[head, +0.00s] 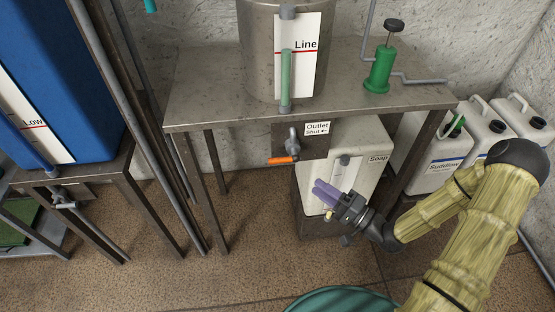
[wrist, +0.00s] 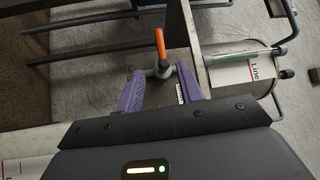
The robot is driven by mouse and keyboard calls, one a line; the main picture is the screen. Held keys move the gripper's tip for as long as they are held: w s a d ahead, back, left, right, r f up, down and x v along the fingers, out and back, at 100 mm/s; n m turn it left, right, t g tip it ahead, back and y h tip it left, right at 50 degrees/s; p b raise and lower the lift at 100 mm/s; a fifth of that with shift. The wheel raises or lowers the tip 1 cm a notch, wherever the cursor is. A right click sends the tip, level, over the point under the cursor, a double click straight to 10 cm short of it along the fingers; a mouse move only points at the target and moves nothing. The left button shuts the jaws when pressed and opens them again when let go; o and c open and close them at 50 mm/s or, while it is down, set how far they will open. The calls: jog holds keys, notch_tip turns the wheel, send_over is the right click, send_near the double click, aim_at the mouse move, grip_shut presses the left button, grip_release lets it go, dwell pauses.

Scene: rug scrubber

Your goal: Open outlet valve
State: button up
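The outlet valve (head: 292,142) hangs under the front edge of the metal table, a grey body with an orange lever (head: 283,159). The lever points left, level. A label (head: 317,128) beside it reads "Outlet" and "Shut" with an arrow. My gripper (head: 322,190), with purple fingers, is below and right of the valve, in front of the soap container. In the wrist view the fingers (wrist: 161,72) are spread apart and empty. The grey valve body and orange lever (wrist: 160,43) show beyond the gap between the fingertips. I cannot see any contact.
The metal table (head: 215,95) carries a steel tank (head: 258,50) with a "Line" gauge and a green pump (head: 380,70). A white soap container (head: 370,145) stands under it. A blue tank (head: 60,70) is at left, white jugs (head: 440,150) at right. Floor left of my gripper is clear.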

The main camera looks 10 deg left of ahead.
aim_at(277, 160)
jog(key=x, duration=1.5)
grip_shut()
